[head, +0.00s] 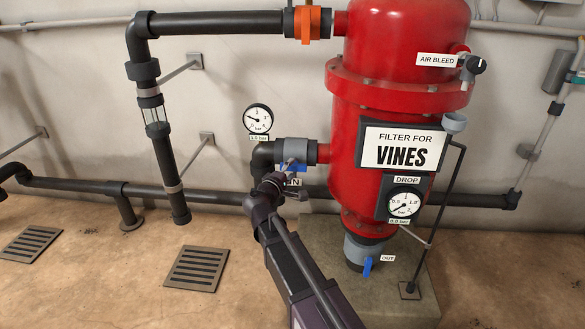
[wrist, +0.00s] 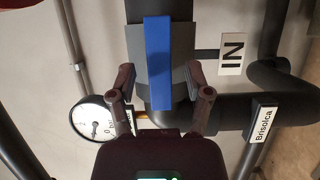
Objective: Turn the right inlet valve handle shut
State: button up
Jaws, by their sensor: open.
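The inlet valve (head: 311,151) is a grey fitting on the dark pipe at the left of the red tank, by a partly hidden IN label (head: 294,182). Its blue handle (head: 297,168) lies along the pipe and is partly covered by my arm. In the wrist view the blue handle (wrist: 158,62) runs up and down along the grey valve body (wrist: 182,75). My gripper (head: 277,180) is just in front of the valve. In the wrist view my gripper (wrist: 159,80) is open, with one finger on each side of the handle; no contact shows.
The red filter tank (head: 384,150) stands close on the right. An outlet valve with a blue handle (head: 367,267) is below it. A pressure gauge (head: 257,119) hangs left of the inlet. Dark pipes (head: 80,184) run along the wall. Floor grates (head: 197,268) lie at the left.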

jog(key=shift+x, duration=0.95)
grip_shut()
